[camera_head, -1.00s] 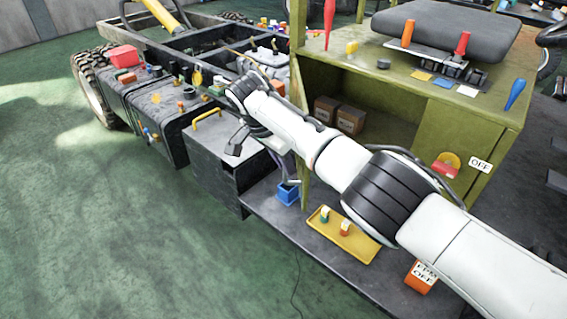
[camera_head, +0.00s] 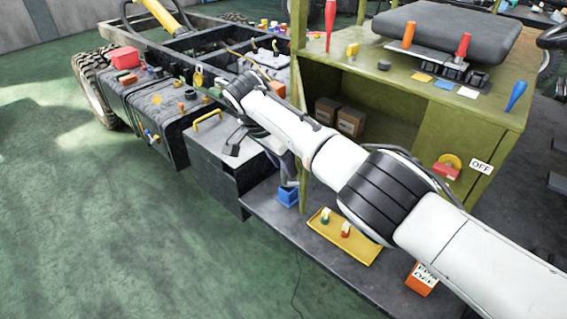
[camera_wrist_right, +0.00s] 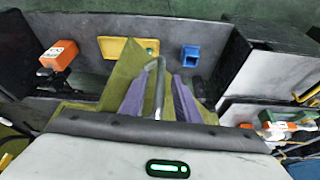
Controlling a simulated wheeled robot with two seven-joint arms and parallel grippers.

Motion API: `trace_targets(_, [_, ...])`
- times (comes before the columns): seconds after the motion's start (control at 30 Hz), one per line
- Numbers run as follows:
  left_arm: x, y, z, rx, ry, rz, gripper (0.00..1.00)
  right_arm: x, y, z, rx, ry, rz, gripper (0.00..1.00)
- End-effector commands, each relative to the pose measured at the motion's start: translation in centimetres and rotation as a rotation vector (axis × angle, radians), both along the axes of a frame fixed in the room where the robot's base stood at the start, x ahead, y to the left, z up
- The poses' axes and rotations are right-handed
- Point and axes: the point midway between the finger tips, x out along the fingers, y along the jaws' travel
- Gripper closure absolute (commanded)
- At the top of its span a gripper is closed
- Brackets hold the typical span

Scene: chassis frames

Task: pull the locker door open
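The green locker (camera_head: 480,125) stands at the right in the head view, its front compartment visible with boxes inside. A green panel that looks like its door (camera_wrist_right: 122,72) shows in the right wrist view, with a silver bar handle (camera_wrist_right: 158,98). In the head view a narrow green upright edge (camera_head: 303,185) shows beside my arm. My right gripper (camera_wrist_right: 163,76) has its two fingers on either side of the handle, with a gap visible between fingers and bar. In the head view my arm hides most of this gripper. My left gripper is not in view.
A dark box with a yellow handle (camera_head: 207,121) stands left of my gripper. On the low shelf are a blue bin (camera_head: 288,196), a yellow tray (camera_head: 360,251) and an orange block (camera_head: 421,281). Cardboard boxes (camera_head: 350,121) sit inside the locker. The green floor at left is clear.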

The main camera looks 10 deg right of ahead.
Motion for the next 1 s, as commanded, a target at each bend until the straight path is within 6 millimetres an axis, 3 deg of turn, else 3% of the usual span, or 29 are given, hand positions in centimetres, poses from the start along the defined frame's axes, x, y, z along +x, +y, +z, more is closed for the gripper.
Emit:
trace_targets(0.5, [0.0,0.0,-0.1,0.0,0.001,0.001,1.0,-1.9,2.7,8.1,0.002,-0.004,0.002,0.71])
trace_targets(0.7, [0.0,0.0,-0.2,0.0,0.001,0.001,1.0,-2.2,3.1,9.3,0.0,-0.003,0.001,0.71])
trace_targets(0.93, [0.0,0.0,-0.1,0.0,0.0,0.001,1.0,-2.3,3.1,9.4,0.0,-0.002,0.001,0.71])
trace_targets(1.0, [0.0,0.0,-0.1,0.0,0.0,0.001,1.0,-2.3,3.1,9.3,0.001,-0.002,0.003,0.81])
